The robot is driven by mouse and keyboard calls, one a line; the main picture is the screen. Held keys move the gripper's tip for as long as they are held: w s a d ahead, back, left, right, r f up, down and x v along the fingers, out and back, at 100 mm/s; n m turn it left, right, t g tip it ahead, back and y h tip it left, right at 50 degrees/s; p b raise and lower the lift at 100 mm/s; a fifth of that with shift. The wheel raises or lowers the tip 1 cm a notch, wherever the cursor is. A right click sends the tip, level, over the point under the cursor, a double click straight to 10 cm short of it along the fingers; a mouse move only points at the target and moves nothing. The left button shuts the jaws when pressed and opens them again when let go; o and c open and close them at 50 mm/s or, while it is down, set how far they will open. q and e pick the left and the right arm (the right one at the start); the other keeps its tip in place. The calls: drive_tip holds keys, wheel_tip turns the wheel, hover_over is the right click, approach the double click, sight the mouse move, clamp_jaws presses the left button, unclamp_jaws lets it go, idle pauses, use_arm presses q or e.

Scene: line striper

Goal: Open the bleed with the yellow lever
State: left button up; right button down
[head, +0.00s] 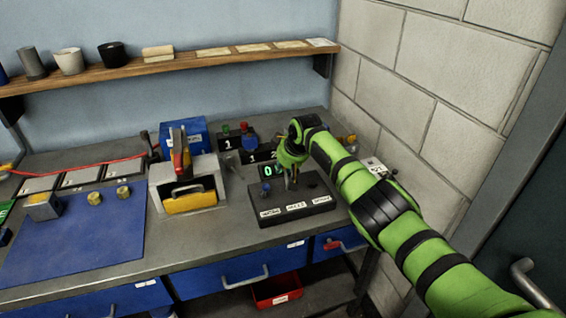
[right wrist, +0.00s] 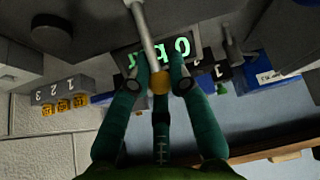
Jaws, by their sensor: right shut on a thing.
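A black control box (head: 293,213) stands on the bench with three white labels along its front edge. A blue-knobbed lever (head: 265,188) is at its left and a dark knob (head: 312,183) at its right. My right gripper (head: 290,176) reaches down over the middle of the box. In the right wrist view its fingers (right wrist: 161,80) are shut on the yellow ball end of a grey lever (right wrist: 146,32). A green-lit display (right wrist: 160,50) is behind the fingers; in the head view it shows a 0 and is partly hidden by my gripper. My left gripper is out of view.
A grey block with a yellow front (head: 190,200) stands left of the box. A blue mat (head: 75,235) with small parts lies further left. A block wall (head: 440,100) is close on the right, and a shelf (head: 170,68) runs above the bench.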

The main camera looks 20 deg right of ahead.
drive_tip(key=shift+w+r, duration=0.1)
idle(0.4)
drive_tip(key=c, duration=1.1)
unclamp_jaws()
drive_tip(key=shift+g, duration=0.3)
drive_tip(key=shift+c, duration=0.2)
drive_tip(key=v, duration=1.1)
drive_tip(key=shift+s+r, duration=0.25)
drive_tip(key=shift+r, duration=0.05)
